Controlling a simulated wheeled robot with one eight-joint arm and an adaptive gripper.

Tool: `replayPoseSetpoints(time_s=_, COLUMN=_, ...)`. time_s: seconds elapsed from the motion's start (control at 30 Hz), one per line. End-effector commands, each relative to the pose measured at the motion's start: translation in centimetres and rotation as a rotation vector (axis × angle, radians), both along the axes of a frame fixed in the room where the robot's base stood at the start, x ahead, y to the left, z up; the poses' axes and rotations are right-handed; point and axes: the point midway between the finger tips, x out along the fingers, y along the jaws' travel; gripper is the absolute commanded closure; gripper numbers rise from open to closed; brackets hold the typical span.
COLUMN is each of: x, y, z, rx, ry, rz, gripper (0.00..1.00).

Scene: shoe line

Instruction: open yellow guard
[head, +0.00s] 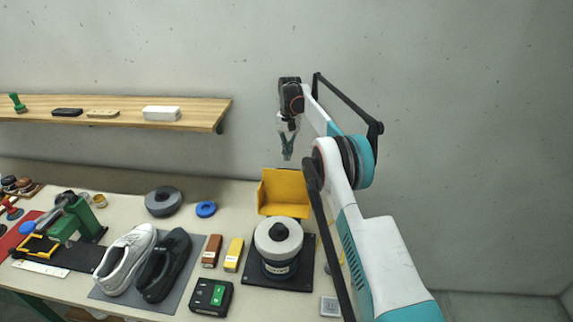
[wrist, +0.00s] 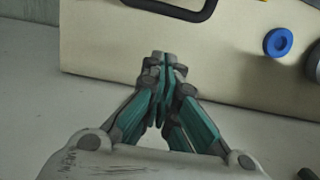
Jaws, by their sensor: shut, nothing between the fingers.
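The yellow guard (head: 284,192) stands raised at the back of the grey drum-shaped machine (head: 278,237) in the head view. Its hollow side faces the front, and the top of the drum is uncovered. The machine sits on a black base plate (head: 297,279). My gripper (head: 287,157) hangs in the air just above the guard's top edge in the picture, apart from it. Its fingertips meet and hold nothing in the wrist view (wrist: 163,62). The guard cannot be clearly made out in the wrist view.
A blue ring (head: 206,209), a grey disc (head: 164,201), brown (head: 211,251) and yellow (head: 234,254) blocks, and a box with a green button (head: 211,296) lie left of the machine. A wooden shelf (head: 190,110) is on the wall. A dark curved bar (wrist: 180,12) crosses the wrist view's top.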

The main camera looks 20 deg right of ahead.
Motion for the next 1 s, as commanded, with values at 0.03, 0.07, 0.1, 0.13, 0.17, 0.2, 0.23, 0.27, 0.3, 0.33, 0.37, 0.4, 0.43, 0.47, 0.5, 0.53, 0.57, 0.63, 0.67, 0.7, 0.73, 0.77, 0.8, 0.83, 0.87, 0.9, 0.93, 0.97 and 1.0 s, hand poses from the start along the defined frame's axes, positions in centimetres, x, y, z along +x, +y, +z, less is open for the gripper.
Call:
replayPoseSetpoints(time_s=0.03, x=-0.2, y=0.1, z=-0.9, rx=0.000, ry=0.000, rz=0.000, gripper=1.00)
replayPoseSetpoints(time_s=0.07, x=-0.2, y=0.1, z=-1.5, rx=0.000, ry=0.000, rz=0.000, gripper=1.00)
replayPoseSetpoints(time_s=0.1, x=-0.4, y=0.2, z=-2.3, rx=0.000, ry=0.000, rz=0.001, gripper=1.00)
replayPoseSetpoints(time_s=0.13, x=-0.5, y=0.2, z=-2.9, rx=0.000, ry=0.000, rz=0.001, gripper=1.00)
replayPoseSetpoints(time_s=0.17, x=-0.6, y=0.3, z=-3.5, rx=0.000, ry=0.000, rz=0.001, gripper=1.00)
replayPoseSetpoints(time_s=0.2, x=-0.6, y=0.3, z=-4.3, rx=0.000, ry=0.000, rz=0.001, gripper=1.00)
replayPoseSetpoints(time_s=0.23, x=-0.7, y=0.3, z=-4.9, rx=0.000, ry=0.000, rz=0.001, gripper=1.00)
replayPoseSetpoints(time_s=0.27, x=-0.8, y=0.4, z=-5.4, rx=0.000, ry=0.000, rz=0.001, gripper=1.00)
replayPoseSetpoints(time_s=0.3, x=-1.0, y=0.5, z=-5.5, rx=0.000, ry=0.000, rz=0.001, gripper=1.00)
replayPoseSetpoints(time_s=0.33, x=-1.3, y=0.6, z=-4.9, rx=0.000, ry=0.000, rz=0.001, gripper=1.00)
replayPoseSetpoints(time_s=0.37, x=-1.5, y=0.7, z=-4.7, rx=0.000, ry=0.000, rz=0.001, gripper=1.00)
replayPoseSetpoints(time_s=0.4, x=-1.7, y=0.8, z=-4.4, rx=0.000, ry=0.000, rz=0.001, gripper=1.00)
replayPoseSetpoints(time_s=0.43, x=-1.9, y=0.8, z=-4.2, rx=0.001, ry=0.001, rz=0.001, gripper=1.00)
replayPoseSetpoints(time_s=0.47, x=-2.1, y=0.9, z=-4.0, rx=0.000, ry=0.000, rz=0.001, gripper=1.00)
replayPoseSetpoints(time_s=0.5, x=-2.3, y=1.0, z=-3.7, rx=0.000, ry=0.000, rz=0.001, gripper=1.00)
replayPoseSetpoints(time_s=0.53, x=-2.5, y=1.0, z=-3.5, rx=0.000, ry=0.000, rz=0.001, gripper=1.00)
replayPoseSetpoints(time_s=0.57, x=-2.6, y=1.1, z=-3.4, rx=0.000, ry=0.000, rz=0.001, gripper=1.00)
replayPoseSetpoints(time_s=0.63, x=-2.9, y=1.2, z=-3.0, rx=0.000, ry=0.000, rz=0.001, gripper=1.00)
replayPoseSetpoints(time_s=0.67, x=-3.0, y=1.3, z=-2.9, rx=0.000, ry=0.000, rz=0.001, gripper=1.00)
replayPoseSetpoints(time_s=0.7, x=-3.1, y=1.3, z=-2.8, rx=0.000, ry=0.000, rz=0.001, gripper=1.00)
replayPoseSetpoints(time_s=0.73, x=-3.2, y=1.3, z=-2.7, rx=0.000, ry=0.000, rz=0.001, gripper=1.00)
replayPoseSetpoints(time_s=0.77, x=-3.3, y=1.4, z=-2.7, rx=0.000, ry=0.000, rz=0.001, gripper=1.00)
replayPoseSetpoints(time_s=0.8, x=-3.3, y=1.4, z=-2.6, rx=0.000, ry=0.000, rz=0.001, gripper=1.00)
replayPoseSetpoints(time_s=0.83, x=-3.3, y=1.4, z=-2.6, rx=0.000, ry=0.000, rz=0.001, gripper=1.00)
replayPoseSetpoints(time_s=0.87, x=-3.4, y=1.4, z=-2.6, rx=0.000, ry=0.000, rz=0.001, gripper=1.00)
replayPoseSetpoints(time_s=0.9, x=-3.4, y=1.4, z=-2.5, rx=0.000, ry=0.000, rz=0.001, gripper=1.00)
replayPoseSetpoints(time_s=0.93, x=-3.4, y=1.4, z=-2.5, rx=0.000, ry=0.000, rz=0.001, gripper=1.00)
replayPoseSetpoints(time_s=0.97, x=-3.4, y=1.4, z=-2.6, rx=0.000, ry=0.000, rz=0.001, gripper=1.00)
replayPoseSetpoints(time_s=1.0, x=-3.4, y=1.4, z=-2.6, rx=0.000, ry=0.000, rz=0.001, gripper=1.00)
